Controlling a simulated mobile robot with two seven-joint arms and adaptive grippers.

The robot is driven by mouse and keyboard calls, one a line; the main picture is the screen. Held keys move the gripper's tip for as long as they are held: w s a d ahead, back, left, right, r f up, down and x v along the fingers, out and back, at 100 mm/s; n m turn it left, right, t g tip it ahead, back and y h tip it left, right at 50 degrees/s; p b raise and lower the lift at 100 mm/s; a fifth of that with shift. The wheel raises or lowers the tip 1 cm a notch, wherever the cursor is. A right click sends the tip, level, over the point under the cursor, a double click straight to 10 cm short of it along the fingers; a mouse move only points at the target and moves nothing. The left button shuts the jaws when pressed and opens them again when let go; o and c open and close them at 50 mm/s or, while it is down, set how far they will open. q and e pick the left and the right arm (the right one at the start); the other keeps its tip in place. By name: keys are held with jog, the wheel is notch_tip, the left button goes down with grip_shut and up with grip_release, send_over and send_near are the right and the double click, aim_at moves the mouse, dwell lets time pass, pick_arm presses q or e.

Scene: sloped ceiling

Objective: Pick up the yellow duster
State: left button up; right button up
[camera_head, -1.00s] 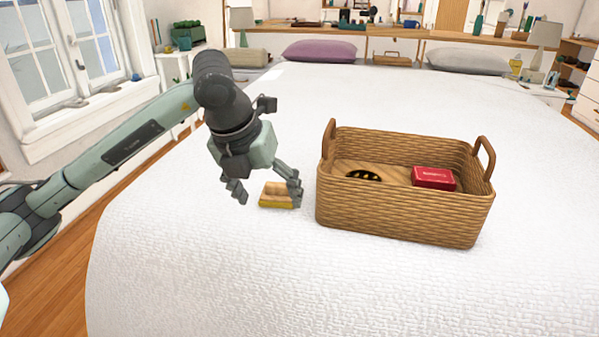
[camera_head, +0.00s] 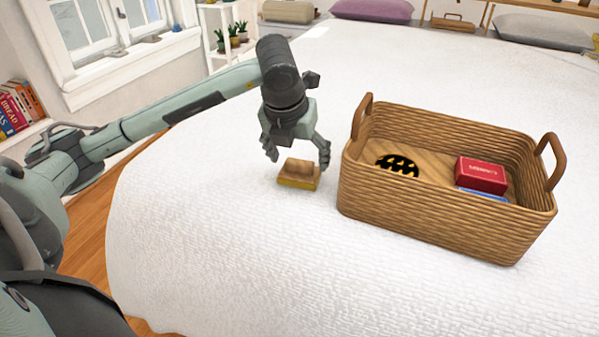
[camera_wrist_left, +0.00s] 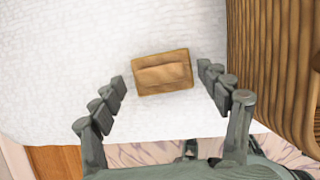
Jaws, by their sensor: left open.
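The yellow duster (camera_head: 298,174) lies on the white bed, with a brown wooden back on top and a yellow lower edge. My left gripper (camera_head: 298,160) is open above it, with its fingers on either side of the duster in the head view. In the left wrist view the duster's brown top (camera_wrist_left: 162,72) shows just beyond and between the spread fingertips of the left gripper (camera_wrist_left: 161,82). The fingers do not appear to touch it. My right gripper is not in view.
A wicker basket (camera_head: 430,219) stands on the bed close to the right of the duster. It holds a red box (camera_head: 481,175), a blue item (camera_head: 484,195) and a black patterned round thing (camera_head: 397,165). Free bedding (camera_head: 230,250) lies in front and left.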

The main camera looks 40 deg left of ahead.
pick_arm(q)
jog(key=shift+w+f, duration=0.15)
jog(key=shift+f, duration=0.15)
jog(key=shift+c, duration=0.6)
jog(key=c, duration=1.1)
jog(key=shift+r, duration=0.1)
